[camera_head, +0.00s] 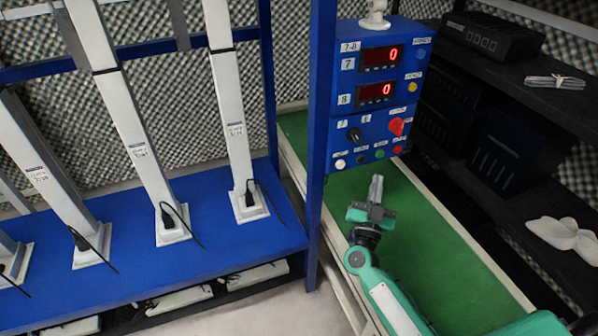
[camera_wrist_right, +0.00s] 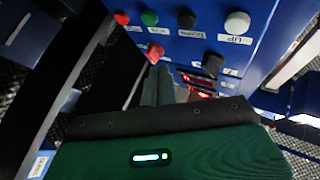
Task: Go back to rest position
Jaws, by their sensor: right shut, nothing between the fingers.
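My right gripper (camera_head: 376,188) is shut and empty in the head view, below the blue control panel (camera_head: 340,125) and above the green conveyor surface. It is apart from the panel's lower edge as seen there. In the right wrist view my gripper's fingers (camera_wrist_right: 158,85) are together, pointing at the blue panel (camera_wrist_right: 262,35) with its buttons. My left gripper is not in view.
A blue rack (camera_head: 120,235) with white posts stands left. A green conveyor (camera_head: 440,235) runs below my right arm. Dark shelves (camera_head: 560,110) stand right.

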